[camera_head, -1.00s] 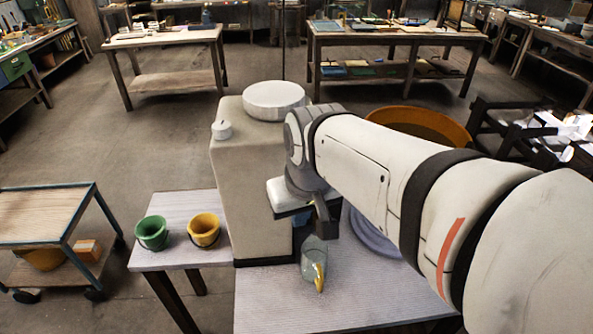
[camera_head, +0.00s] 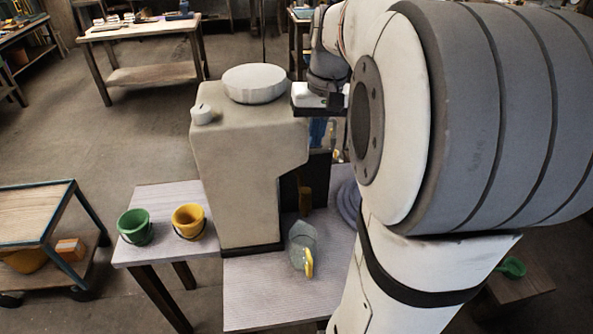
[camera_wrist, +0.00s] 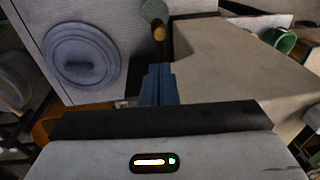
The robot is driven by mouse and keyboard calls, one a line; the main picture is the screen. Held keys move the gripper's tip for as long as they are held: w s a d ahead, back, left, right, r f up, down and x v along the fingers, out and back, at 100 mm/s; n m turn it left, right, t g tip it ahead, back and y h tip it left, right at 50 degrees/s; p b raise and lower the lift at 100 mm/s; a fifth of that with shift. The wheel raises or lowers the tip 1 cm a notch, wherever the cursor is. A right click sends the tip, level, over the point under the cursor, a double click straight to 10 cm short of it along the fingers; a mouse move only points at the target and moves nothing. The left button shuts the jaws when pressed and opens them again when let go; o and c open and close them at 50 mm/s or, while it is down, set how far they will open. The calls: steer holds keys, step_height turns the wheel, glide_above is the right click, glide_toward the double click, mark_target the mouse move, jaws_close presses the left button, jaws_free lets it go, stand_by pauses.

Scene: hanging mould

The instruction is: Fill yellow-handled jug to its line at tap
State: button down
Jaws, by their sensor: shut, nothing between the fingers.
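The clear jug (camera_head: 300,238) with its yellow handle (camera_head: 309,263) stands on the pale table, in front of the beige dispenser (camera_head: 235,170). Its line and water level cannot be made out. A small brass-coloured part (camera_head: 305,201), possibly the tap, shows in the dark recess behind the jug. The wrist view has a brass-coloured end (camera_wrist: 159,34) below a grey-green round shape; I cannot tell which part it is. My gripper (camera_head: 318,132) is shut and empty, raised beside the dispenser's far right side, apart from the jug. Its blue fingers (camera_wrist: 156,82) are together in the wrist view.
A blue-grey disc (camera_wrist: 80,60) lies on the table, mostly behind my arm in the head view. A trolley (camera_head: 35,215) is at left.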

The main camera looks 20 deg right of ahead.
mark_target(306, 189)
steer(key=f, duration=0.4)
steer(key=f+p, duration=0.1)
steer(key=f, duration=0.4)
steer(key=w+a+f, duration=0.1)
steer(key=f, duration=0.3)
steer(key=shift+f+p, duration=0.2)
steer(key=shift+p, duration=0.1)
steer(key=shift+f, duration=0.15)
